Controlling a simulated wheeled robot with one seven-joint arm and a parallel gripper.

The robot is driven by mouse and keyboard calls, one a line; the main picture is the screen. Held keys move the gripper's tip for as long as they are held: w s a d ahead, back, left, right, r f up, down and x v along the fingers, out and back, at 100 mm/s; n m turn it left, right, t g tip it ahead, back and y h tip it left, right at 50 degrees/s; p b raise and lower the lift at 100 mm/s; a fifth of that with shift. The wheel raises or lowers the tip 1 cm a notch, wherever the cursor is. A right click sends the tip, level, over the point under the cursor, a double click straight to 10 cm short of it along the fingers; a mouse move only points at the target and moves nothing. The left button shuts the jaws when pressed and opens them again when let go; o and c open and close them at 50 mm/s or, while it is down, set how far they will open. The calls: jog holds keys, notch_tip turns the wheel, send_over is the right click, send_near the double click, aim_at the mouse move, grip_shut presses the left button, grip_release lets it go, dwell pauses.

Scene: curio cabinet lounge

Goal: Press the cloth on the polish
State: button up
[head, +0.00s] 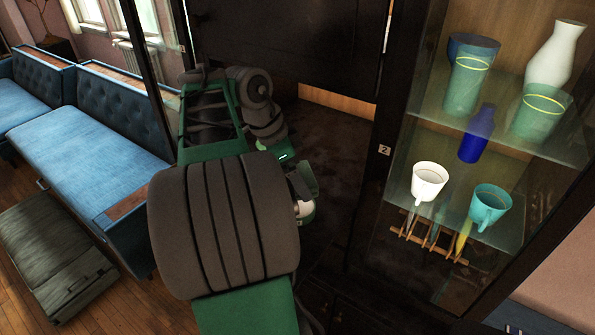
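I cannot make out a cloth or a polish in the head view. My green and grey arm fills the middle of the picture and hides what is behind it. My gripper's fingertips do not show, so I cannot see whether it holds anything. A small white and green part shows at the right edge of my arm, and I cannot tell what it is.
A glass-shelved cabinet (384,150) stands right, holding a white vase (557,52), a blue bottle (477,134), a white mug (428,181), a teal mug (489,206) and a wooden rack (433,243). Left are blue benches (95,145) and a dark case (50,255).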

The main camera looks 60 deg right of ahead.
aim_at(302, 205)
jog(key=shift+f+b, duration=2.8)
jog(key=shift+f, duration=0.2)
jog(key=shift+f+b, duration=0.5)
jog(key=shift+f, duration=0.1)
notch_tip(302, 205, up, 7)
jog(key=p, duration=0.7)
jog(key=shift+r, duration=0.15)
